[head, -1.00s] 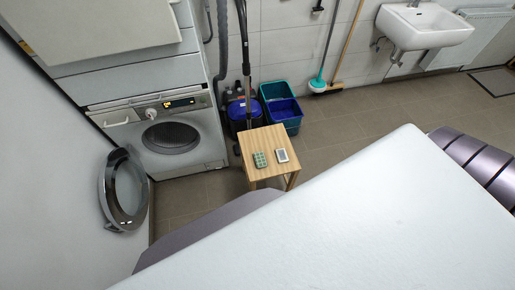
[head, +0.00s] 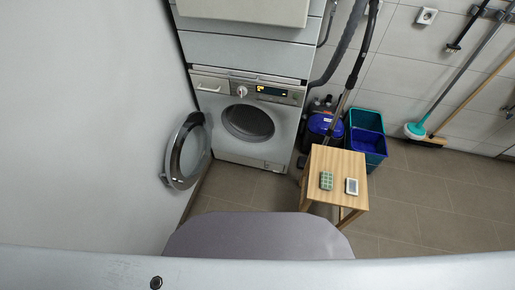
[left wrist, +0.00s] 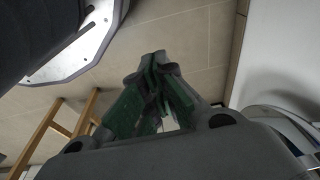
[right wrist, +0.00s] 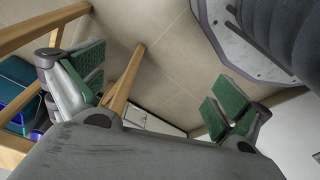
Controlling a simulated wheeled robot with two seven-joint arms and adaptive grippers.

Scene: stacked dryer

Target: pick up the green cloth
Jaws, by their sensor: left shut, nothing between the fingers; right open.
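The green cloth (head: 326,181) is a small, folded, green-and-white checked piece lying on the left half of the wooden stool (head: 338,161) in the head view. Neither gripper shows in the head view. My left gripper (left wrist: 156,62) is shut and empty in the left wrist view, with part of the stool's wooden frame (left wrist: 48,128) to its left. My right gripper (right wrist: 152,85) is open and empty in the right wrist view, with wooden stool legs (right wrist: 124,82) showing behind and between its fingers. The cloth cannot be made out in either wrist view.
Blue and teal buckets (head: 367,140) and a vacuum hose (head: 346,65) are behind the stool. Tiled floor right of it is free.

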